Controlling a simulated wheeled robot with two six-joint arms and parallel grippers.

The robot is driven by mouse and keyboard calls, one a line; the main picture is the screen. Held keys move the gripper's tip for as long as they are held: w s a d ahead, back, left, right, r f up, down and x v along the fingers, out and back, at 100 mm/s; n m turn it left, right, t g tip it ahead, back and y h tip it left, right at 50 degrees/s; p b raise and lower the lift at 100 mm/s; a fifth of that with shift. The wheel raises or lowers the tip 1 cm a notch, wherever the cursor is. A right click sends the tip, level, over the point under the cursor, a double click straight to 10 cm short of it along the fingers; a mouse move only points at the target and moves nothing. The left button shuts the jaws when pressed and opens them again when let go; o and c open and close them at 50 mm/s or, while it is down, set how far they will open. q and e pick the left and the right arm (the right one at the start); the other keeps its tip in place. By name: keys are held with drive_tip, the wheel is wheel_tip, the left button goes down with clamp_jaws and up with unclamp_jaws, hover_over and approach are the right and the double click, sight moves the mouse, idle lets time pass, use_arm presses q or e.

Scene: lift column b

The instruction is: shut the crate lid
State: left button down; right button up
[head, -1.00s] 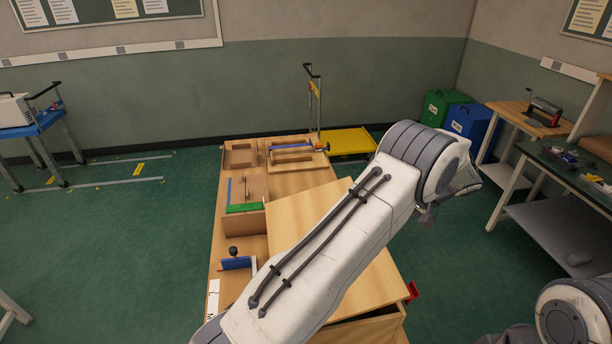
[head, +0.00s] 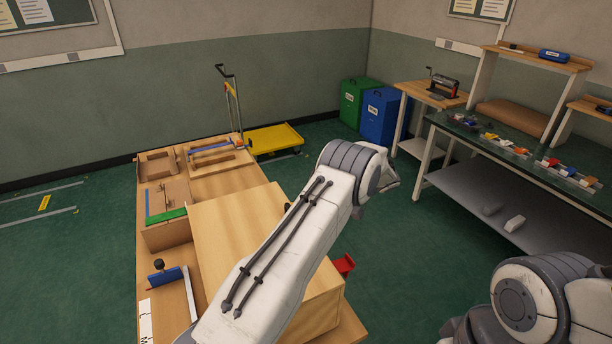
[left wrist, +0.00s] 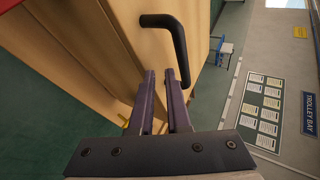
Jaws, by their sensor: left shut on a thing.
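The wooden crate (head: 318,316) stands at the near end of the bench in the head view. Its plain wooden lid (head: 232,225) lies over the top, and I see no gap along the visible edge; my left arm covers part of it. In the left wrist view, a black bent handle (left wrist: 178,38) stands out from a wooden face. My right gripper is out of view.
A blue-plated fixture (head: 166,276) and a green strip (head: 166,216) sit on the bench left of the crate. A red part (head: 345,263) juts out at the crate's right. A yellow trolley (head: 275,138) stands behind. Open green floor lies right of the crate.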

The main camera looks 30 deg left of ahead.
use_arm(q)
drive_tip(key=a+r+b+v, duration=0.1)
drive_tip(key=r+v, duration=0.1)
drive_tip(key=v, duration=1)
drive_tip(key=shift+s+r, duration=0.2)
drive_tip(key=shift+s, duration=0.15)
